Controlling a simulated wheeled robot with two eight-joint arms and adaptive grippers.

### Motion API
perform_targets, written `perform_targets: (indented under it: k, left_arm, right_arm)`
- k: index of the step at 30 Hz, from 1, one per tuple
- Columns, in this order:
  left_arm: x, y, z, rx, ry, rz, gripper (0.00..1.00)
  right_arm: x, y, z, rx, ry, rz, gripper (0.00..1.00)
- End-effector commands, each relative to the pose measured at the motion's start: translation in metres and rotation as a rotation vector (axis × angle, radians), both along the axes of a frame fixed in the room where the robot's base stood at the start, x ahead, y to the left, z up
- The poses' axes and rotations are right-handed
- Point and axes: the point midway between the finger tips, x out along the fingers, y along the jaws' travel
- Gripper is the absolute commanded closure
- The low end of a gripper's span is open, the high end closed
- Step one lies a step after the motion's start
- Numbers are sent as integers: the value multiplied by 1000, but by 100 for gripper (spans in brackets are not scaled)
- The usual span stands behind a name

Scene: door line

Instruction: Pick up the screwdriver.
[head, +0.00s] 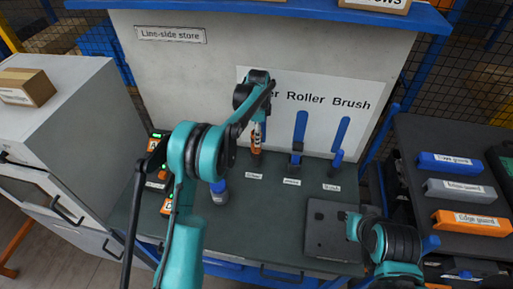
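The screwdriver (256,142), with an orange and pale body, stands upright at the back of the dark worktop, left of the roller and brush. My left gripper (259,117) points down right at its top end. The gripper partly hides the upper part, and whether its fingers are closed on the screwdriver cannot be told. My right gripper (350,225) is low at the right, over the edge of a dark plate (322,232). Its fingers are too small to read.
The blue roller (296,158) and blue brush (336,163) stand beside the screwdriver. A blue bottle-like item (219,192) stands near my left arm. Orange-and-black labelled devices (157,143) are at left. A rack with blue, grey and orange guards (468,221) is at right. The worktop's front middle is clear.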

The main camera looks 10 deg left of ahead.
Motion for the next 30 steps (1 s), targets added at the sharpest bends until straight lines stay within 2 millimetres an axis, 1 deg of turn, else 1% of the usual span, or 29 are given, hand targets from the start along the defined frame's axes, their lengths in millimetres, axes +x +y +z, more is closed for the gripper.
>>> perform_targets:
  k: [1, 3, 7, 16, 21, 24, 30]
  left_arm:
    - [0, 0, -9, 0, 0, 0, 38]
    - [0, 0, -12, 0, -1, 1, 38]
    - [0, 0, -21, 0, -1, 2, 38]
    - [2, 3, -50, 0, -1, 2, 38]
    - [4, 7, -77, 0, -1, 2, 38]
    - [4, 7, -88, 0, -1, 2, 38]
    - [4, 7, -90, 0, -1, 2, 38]
  right_arm:
    - [0, 0, -9, 0, 0, 0, 100]
    - [0, 0, -13, 0, 0, 0, 100]
    - [0, 0, -15, 0, 0, 0, 100]
    - [0, 0, -18, 0, 0, 0, 100]
    - [0, 0, -23, 0, 0, 0, 100]
    - [0, 0, -24, 0, 0, 0, 100]
    - [0, 0, -24, 0, 0, 0, 100]
